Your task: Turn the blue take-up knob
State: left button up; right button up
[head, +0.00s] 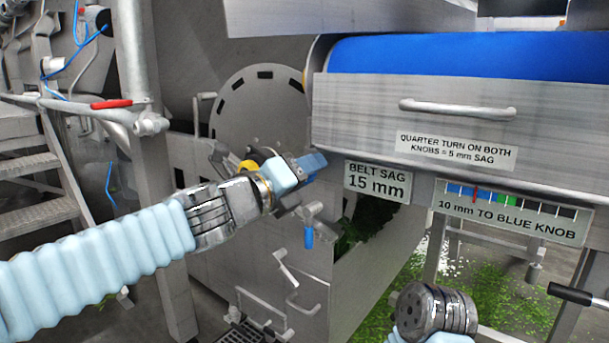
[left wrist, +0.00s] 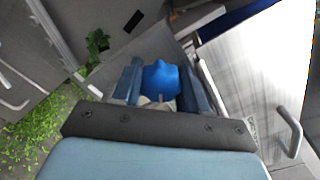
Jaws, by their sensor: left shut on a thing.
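My left gripper (head: 306,166) reaches in from the left to the machine's side, just left of the belt sag sign. In the left wrist view, the rounded blue knob (left wrist: 160,78) sits between the two dark blue fingers (left wrist: 162,88), which are shut on it. In the head view the gripper largely hides the knob. The belt sag sign (head: 378,182) reads 15 mm. A scale plate (head: 512,212) reads "10 mm TO BLUE KNOB", with a red mark left of a green band. Part of my right arm shows at the bottom; its gripper is out of view.
A blue belt (head: 470,55) runs above a metal cover with a handle (head: 457,109) and a quarter-turn label (head: 455,150). Green scraps (head: 520,305) lie on the floor. Metal steps (head: 30,165) stand at left.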

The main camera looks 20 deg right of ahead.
pick_arm(q)
jog(key=shift+d+f+m, duration=0.1)
jog(key=shift+f+m, duration=0.1)
jog(key=shift+m, duration=1.1)
jog(key=o, duration=1.1)
jog(key=shift+c, duration=0.2)
jog(key=shift+r, duration=0.1)
jog(key=shift+s, duration=0.1)
jog(key=shift+s+a, duration=0.2)
jog(key=shift+a, duration=0.25)
jog(key=v, duration=1.3)
jog(key=shift+p, duration=0.3)
